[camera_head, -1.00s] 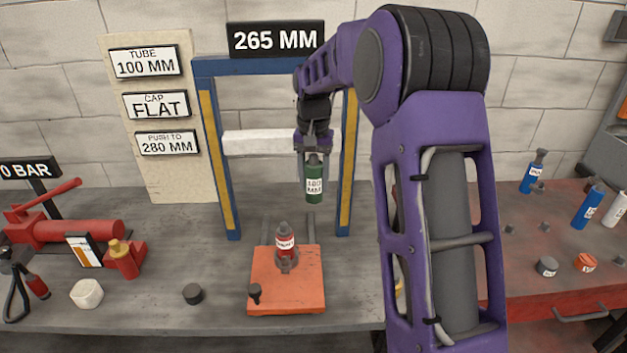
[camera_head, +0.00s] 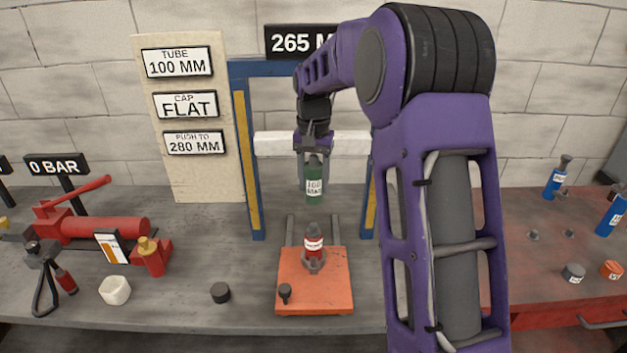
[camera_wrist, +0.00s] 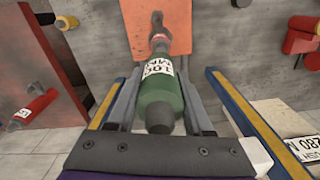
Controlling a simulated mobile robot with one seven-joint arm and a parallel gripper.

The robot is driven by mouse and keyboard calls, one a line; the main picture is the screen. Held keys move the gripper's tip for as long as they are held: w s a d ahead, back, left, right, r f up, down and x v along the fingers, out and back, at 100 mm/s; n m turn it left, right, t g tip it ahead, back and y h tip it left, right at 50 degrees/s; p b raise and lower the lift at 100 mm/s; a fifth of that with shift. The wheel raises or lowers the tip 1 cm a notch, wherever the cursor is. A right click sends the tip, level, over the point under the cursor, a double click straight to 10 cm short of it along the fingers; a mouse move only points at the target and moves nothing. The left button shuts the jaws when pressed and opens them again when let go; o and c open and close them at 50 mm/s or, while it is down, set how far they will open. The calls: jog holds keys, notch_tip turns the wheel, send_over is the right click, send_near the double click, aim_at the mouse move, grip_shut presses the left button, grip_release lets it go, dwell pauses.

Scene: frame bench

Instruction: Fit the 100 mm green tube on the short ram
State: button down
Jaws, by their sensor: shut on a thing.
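My gripper (camera_head: 314,160) is shut on the green tube (camera_head: 314,186), which hangs upright below it with a white label. In the head view the tube is above the short red ram (camera_head: 314,246), with a gap between them. The ram stands on the orange base plate (camera_head: 316,298) in front of the blue press frame (camera_head: 243,160). In the wrist view the green tube (camera_wrist: 160,98) sits between the two fingers, its label reading 100 MM. The tube hides part of the red ram there. The orange plate (camera_wrist: 140,30) lies beyond it.
A red hand pump (camera_head: 105,228) stands at the left near the 0 BAR sign (camera_head: 56,167). A white block (camera_head: 115,291) and a dark puck (camera_head: 220,293) lie left of the plate. Blue tubes (camera_head: 557,180) stand on the red bench at the right.

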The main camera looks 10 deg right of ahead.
aim_at(314, 156)
jog(key=shift+r, duration=0.1)
jog(key=shift+f+b, duration=1.45)
jog(key=shift+f, duration=1.55)
jog(key=shift+f+b, duration=0.55)
jog(key=shift+f, duration=1.4)
jog(key=shift+c, duration=1.1)
grip_release()
notch_tip(314, 156, up, 18)
jog(key=p, duration=0.2)
jog(key=shift+f+p, duration=0.25)
jog(key=shift+p, duration=0.05)
